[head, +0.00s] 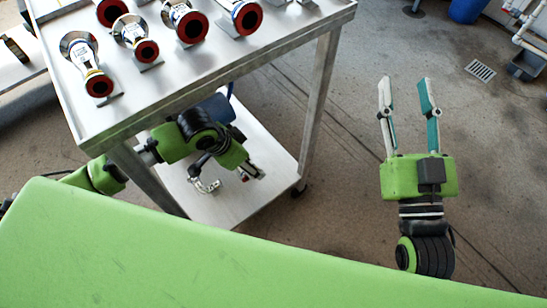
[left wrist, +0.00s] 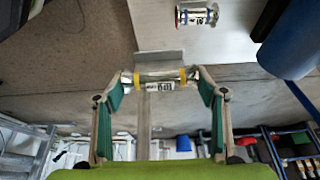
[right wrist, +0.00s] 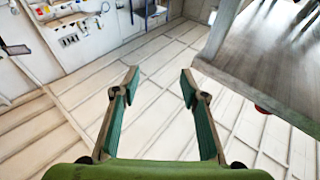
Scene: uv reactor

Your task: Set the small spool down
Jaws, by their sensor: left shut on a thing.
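The small spool (left wrist: 160,77) is a short silver tube with yellow bands and a white label. In the left wrist view it lies crosswise between the fingertips of my left gripper (left wrist: 160,80), which is shut on it. In the head view my left gripper (head: 254,172) is over the cart's lower shelf (head: 240,202), under the top. The held spool is mostly hidden there, and I cannot tell whether it touches the shelf. My right gripper (head: 406,95) is open and empty over the floor right of the cart; it also shows in the right wrist view (right wrist: 159,80).
Another spool (left wrist: 197,14) lies on the shelf. A grey plate (left wrist: 158,58) shows just beyond the held spool. Several larger red-ended fittings (head: 191,25) stand on the cart top (head: 170,85). A cart leg (head: 319,95) stands right of my left gripper.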

